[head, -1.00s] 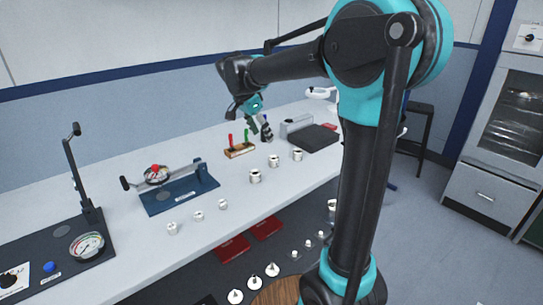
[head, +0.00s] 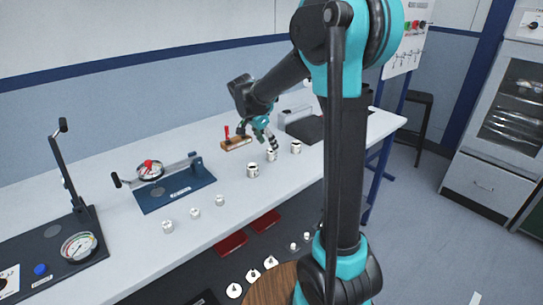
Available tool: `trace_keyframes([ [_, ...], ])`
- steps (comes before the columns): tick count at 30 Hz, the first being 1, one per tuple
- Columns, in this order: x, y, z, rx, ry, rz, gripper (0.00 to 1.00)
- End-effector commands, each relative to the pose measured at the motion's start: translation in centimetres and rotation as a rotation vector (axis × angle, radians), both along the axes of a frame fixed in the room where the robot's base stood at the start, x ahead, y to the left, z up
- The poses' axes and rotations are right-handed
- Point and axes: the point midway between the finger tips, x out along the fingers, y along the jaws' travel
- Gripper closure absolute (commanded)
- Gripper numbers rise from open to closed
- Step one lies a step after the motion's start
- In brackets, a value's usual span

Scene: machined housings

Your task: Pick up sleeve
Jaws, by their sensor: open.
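Several short metallic cylinders stand on the white bench, and I cannot tell which of them the task calls the sleeve. Three larger ones form a row: the near one (head: 253,170), the middle one (head: 271,156) and the far one (head: 296,148). Three smaller ones stand to the left: one (head: 167,227), another (head: 194,213) and a third (head: 219,200). My gripper (head: 262,140) is open and points down, just above and behind the middle larger cylinder. Nothing shows between its fingers. The exact gap to the cylinder is too small to tell.
A wooden block with a red handle (head: 238,143) stands close left of my gripper. A blue fixture with a gauge (head: 178,192) and a dark gauge stand (head: 85,222) are further left. A dark flat device (head: 306,128) lies behind right. Red trays (head: 232,242) sit lower, under the bench front.

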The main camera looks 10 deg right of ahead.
Motion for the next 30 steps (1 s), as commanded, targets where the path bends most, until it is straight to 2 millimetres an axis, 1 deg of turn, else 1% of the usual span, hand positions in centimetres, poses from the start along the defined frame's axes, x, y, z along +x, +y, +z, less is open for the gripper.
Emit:
trace_keyframes([
  [5,0.4,-0.4,-1.0,0.0,0.0,-0.001,0.38],
  [10,1.4,-1.3,-3.1,0.0,0.0,-0.002,0.38],
  [15,1.7,-1.8,-4.7,0.0,0.0,0.0,0.38],
  [23,1.7,-1.9,-4.9,0.0,0.0,0.0,0.38],
  [26,1.7,-1.9,-4.9,0.0,0.0,0.0,0.5],
  [30,1.7,-1.9,-4.9,0.0,0.0,0.0,0.67],
])
